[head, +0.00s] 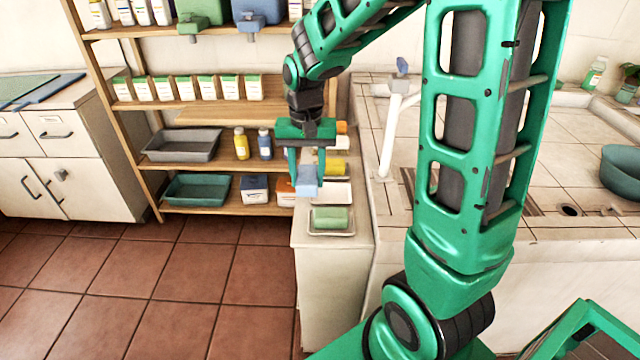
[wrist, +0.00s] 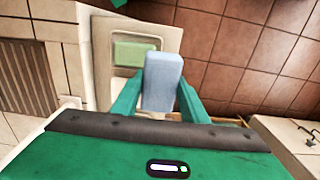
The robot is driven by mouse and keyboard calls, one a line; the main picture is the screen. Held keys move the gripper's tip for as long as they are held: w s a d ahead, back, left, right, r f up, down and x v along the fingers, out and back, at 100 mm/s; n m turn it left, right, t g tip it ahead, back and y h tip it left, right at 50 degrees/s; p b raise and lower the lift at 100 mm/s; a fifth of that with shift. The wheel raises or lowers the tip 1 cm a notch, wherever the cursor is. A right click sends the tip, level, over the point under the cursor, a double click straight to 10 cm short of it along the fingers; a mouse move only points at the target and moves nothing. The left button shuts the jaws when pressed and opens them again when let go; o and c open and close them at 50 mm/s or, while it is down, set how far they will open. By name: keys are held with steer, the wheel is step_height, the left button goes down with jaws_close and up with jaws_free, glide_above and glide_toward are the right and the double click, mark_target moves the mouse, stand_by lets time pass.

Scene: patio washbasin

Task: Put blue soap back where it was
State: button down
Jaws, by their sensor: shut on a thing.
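My gripper (head: 306,178) is shut on the blue soap (head: 308,188), a light blue block, and holds it in the air near the left edge of the narrow counter. In the wrist view the blue soap (wrist: 163,80) stands out between the two green fingers. A white soap dish (head: 332,194) with nothing seen on it lies on the counter, just right of the held soap in the head view. Its left part may be hidden. A green soap (head: 330,218) lies on the dish in front of it, and a yellow soap (head: 336,168) lies behind it.
An orange soap (head: 341,128) lies farther back on the counter. A wooden shelf (head: 190,104) with bottles, boxes and trays stands behind and left of my gripper. A white tap (head: 392,130) rises from the tiled washbasin at right. The tiled floor at left is clear.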

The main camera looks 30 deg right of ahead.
steer(key=shift+w+d, duration=0.15)
steer(key=shift+w, duration=0.15)
steer(key=w+d+f, duration=0.1)
steer(key=d+f, duration=0.1)
steer(key=d, duration=0.1)
steer(key=w+d+f, duration=0.2)
steer(key=d, duration=0.2)
steer(key=w+d+f, duration=0.1)
steer(key=d+f, duration=0.2)
steer(key=shift+w+d, duration=0.35)
steer(key=shift+d, duration=0.05)
steer(key=shift+f, duration=2)
steer(key=shift+f, duration=0.1)
steer(key=c, duration=1)
jaws_free()
steer(key=shift+s, duration=0.1)
steer(key=shift+c, duration=0.2)
